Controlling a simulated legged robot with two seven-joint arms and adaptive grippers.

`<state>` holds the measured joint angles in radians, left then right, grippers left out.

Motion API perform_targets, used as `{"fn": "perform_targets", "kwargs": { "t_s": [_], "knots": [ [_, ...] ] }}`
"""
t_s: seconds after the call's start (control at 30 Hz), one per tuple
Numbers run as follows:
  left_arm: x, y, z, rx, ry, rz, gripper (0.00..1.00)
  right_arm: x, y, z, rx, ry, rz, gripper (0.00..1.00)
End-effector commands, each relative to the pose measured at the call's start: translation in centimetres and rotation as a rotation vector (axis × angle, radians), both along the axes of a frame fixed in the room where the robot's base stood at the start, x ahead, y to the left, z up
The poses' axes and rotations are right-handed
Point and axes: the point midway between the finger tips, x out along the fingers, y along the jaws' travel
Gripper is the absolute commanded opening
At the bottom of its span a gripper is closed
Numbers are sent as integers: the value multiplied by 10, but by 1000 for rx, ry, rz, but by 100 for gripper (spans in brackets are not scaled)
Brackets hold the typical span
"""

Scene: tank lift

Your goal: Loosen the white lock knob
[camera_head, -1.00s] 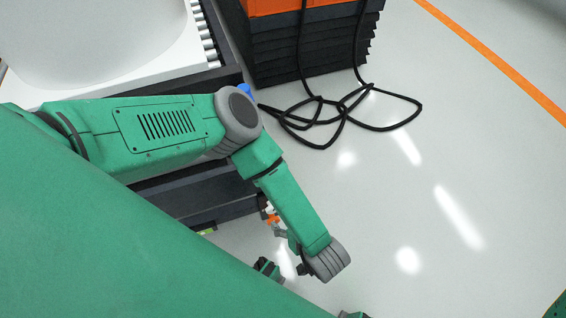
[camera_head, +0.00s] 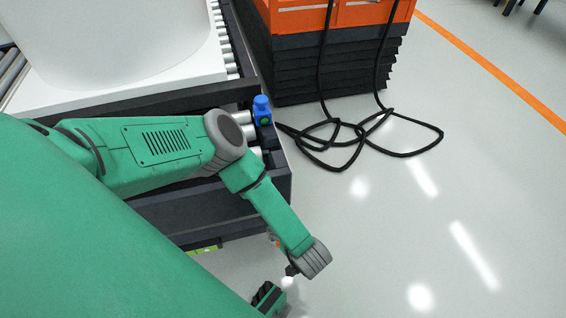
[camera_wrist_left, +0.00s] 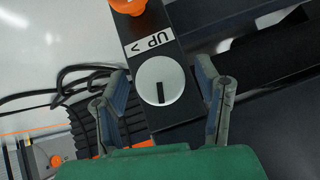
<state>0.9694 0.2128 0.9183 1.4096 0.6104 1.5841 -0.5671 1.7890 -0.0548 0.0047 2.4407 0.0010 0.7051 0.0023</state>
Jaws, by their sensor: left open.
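The white lock knob (camera_wrist_left: 160,81) is a round white disc with a short dark mark, on a dark panel (camera_wrist_left: 178,113) in the left wrist view. A white label reading "UP" with an arrow (camera_wrist_left: 149,43) is beside it. My left gripper (camera_wrist_left: 161,72) is open, one finger on each side of the knob. Gaps show between fingers and knob; whether the tips reach its depth I cannot tell. The knob is not visible there. My right gripper is not in view.
An orange knob (camera_wrist_left: 128,5) sits on the panel past the label. In the head view a roller conveyor (camera_head: 283,187) with a blue-capped device (camera_head: 262,110) lies behind my arm. An orange-topped lift (camera_head: 335,70) trails black cables (camera_head: 400,153).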

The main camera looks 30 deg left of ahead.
Motion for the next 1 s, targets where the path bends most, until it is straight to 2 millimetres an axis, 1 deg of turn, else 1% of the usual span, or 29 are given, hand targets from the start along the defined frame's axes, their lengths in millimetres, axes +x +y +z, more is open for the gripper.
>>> {"fn": "perform_targets", "kwargs": {
  "t_s": [0.2,0.23,0.27,0.3,0.37,0.4,0.57,0.73,1.0],
  "knots": [
    [0,0,0,0,-1,1,58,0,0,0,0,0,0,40],
    [0,0,0,0,-1,1,54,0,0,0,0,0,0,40],
    [0,0,0,0,-1,1,44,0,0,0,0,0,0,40],
    [0,0,0,0,-1,1,30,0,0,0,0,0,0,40],
    [0,0,0,0,-1,1,8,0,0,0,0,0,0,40],
    [0,0,0,0,-1,1,7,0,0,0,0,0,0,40],
    [1,0,0,-3,-3,0,7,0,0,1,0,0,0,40],
    [1,0,2,-23,-27,-1,7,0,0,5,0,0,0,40],
    [1,0,4,-122,-143,-4,7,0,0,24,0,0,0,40]
  ]
}}
